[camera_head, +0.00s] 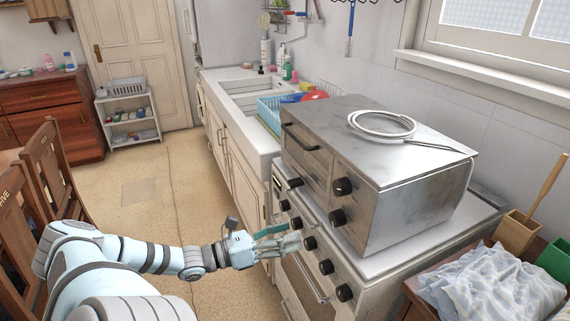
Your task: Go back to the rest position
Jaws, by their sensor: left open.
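My left gripper (285,240) is open at the lower middle of the head view, with nothing seen between its fingers. It is in front of the row of black knobs on the white stove (301,261); I cannot tell whether it touches the stove front. My left arm reaches in from the lower left, over the floor. My right gripper is out of view. No jar can be made out clearly.
A metal oven (425,195) with a coiled white cable (382,124) stands on the stove. A sink counter (246,116) lies beyond. Wooden chairs (50,168) stand at left, a dresser (45,110) behind. A crumpled cloth (492,285) is at lower right. The middle floor is clear.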

